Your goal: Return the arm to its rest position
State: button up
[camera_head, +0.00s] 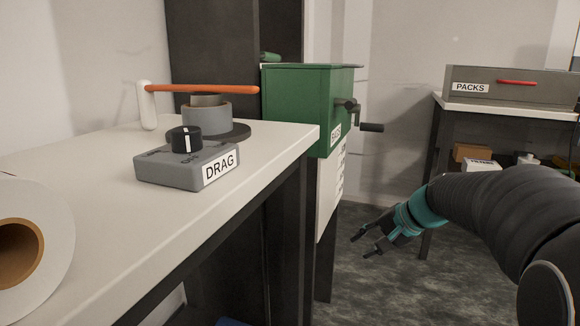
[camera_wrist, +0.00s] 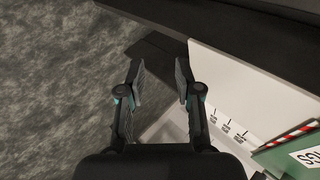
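My gripper (camera_head: 364,244) hangs in the air over the dark floor (camera_head: 395,285), right of the bench and below the green box's crank. Its two fingers are apart with nothing between them. In the wrist view my gripper (camera_wrist: 160,85) also shows open and empty, with the grey floor behind its left side and a white panel (camera_wrist: 235,85) to its right. My arm (camera_head: 490,205) reaches in from the right side of the head view.
A white bench (camera_head: 110,235) fills the left, carrying a grey DRAG box (camera_head: 185,172) with a black knob and a paper roll (camera_head: 45,235). A green box (camera_head: 305,105) with a crank (camera_head: 365,127) stands behind it. A PACKS drawer (camera_head: 510,88) sits on the right table.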

jog(key=s+f+n+g+h+p, duration=0.15)
jog(key=s+n+h+p, duration=0.35)
jog(key=s, duration=1.6)
jog(key=s+a+r+n+t+h+p, duration=0.1)
jog(key=s+r+n, duration=0.1)
jog(key=s+r, duration=0.3)
jog(key=shift+s+a+n+p, duration=0.3)
jog(key=shift+s, duration=0.35)
